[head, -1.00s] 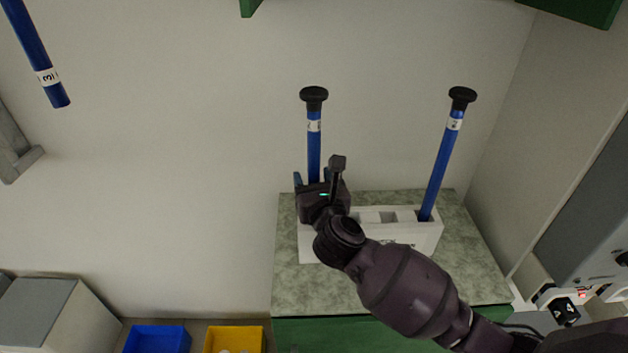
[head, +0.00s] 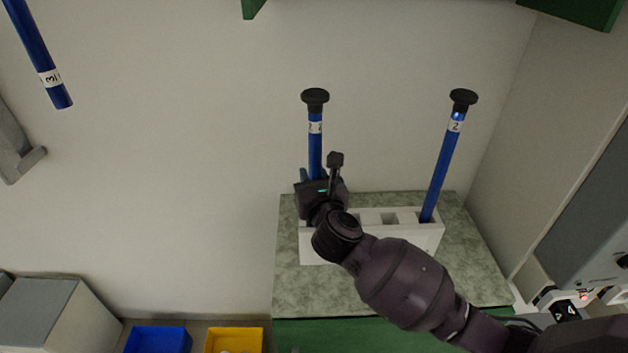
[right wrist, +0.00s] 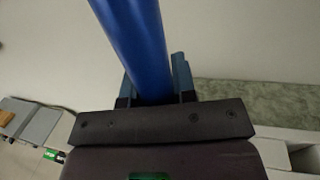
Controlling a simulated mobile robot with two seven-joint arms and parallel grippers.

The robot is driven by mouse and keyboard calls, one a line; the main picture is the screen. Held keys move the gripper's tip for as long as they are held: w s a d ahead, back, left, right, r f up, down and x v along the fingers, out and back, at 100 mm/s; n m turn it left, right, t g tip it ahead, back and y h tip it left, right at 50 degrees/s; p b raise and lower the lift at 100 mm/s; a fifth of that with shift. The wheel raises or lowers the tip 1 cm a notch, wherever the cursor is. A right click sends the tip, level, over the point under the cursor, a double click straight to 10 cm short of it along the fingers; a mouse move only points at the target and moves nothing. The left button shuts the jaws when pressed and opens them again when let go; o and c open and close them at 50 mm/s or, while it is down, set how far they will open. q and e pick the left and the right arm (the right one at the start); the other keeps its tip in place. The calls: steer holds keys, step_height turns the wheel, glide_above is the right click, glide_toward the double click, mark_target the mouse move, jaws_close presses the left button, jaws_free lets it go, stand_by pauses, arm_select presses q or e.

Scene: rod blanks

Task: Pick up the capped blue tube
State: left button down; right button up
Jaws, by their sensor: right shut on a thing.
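A blue tube with a black cap (head: 315,134) stands nearly upright at the left end of the white rack (head: 425,243). My right gripper (head: 313,177) is shut on this tube below its white label. In the right wrist view the blue tube (right wrist: 137,38) runs up between the two fingers. The gripper and wrist hide the tube's lower end, so I cannot tell whether it sits in the rack. A second capped blue tube (head: 440,165), labelled 2, leans in the right end of the rack. My left gripper is out of view.
The rack stands on a green speckled worktop (head: 478,262) against a pale wall. Another blue tube (head: 38,55) enters at the upper left, its upper end cut off. A blue bin (head: 157,339) and a yellow bin (head: 234,340) are at lower left. A grey machine (head: 590,215) is at right.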

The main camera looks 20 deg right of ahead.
steer(key=shift+s+r, duration=0.2)
steer(key=shift+r, duration=0.25)
step_height(320, 180, up, 11)
steer(key=shift+a+r+p, duration=0.1)
steer(key=shift+p, duration=0.65)
glide_toward(316, 135)
steer(key=s+a, duration=0.4)
steer(key=s, duration=0.2)
steer(key=shift+a+f+p, duration=0.25)
steer(key=shift+a+p, duration=0.05)
steer(key=shift+p, duration=0.05)
steer(key=shift+r+p, duration=0.5)
steer(key=shift+p, duration=0.2)
steer(key=shift+f, duration=0.1)
